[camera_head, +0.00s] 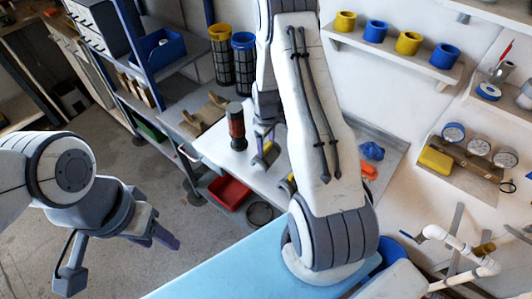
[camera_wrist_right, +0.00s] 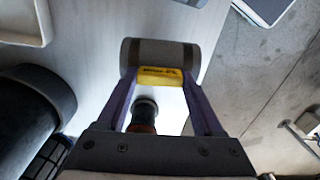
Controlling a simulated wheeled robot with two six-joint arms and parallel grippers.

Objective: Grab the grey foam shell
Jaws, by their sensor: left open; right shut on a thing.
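The grey foam shell (camera_wrist_right: 150,52) is a short grey half-round piece with a yellow label in the right wrist view. My right gripper (camera_wrist_right: 160,82) is shut on it, with a purple finger on either side. In the head view the shell (camera_head: 263,161) is small and partly hidden, held at my right gripper (camera_head: 264,145) above the white table. My left gripper (camera_head: 155,238) hangs open and empty over the floor at the left.
A dark cylinder with a red band (camera_head: 237,128) stands on the white table (camera_head: 213,148) near my right gripper. A red bin (camera_head: 229,191) sits lower down. Blue and yellow rings line a wall shelf (camera_head: 390,48). A light-blue surface (camera_head: 235,272) lies in front.

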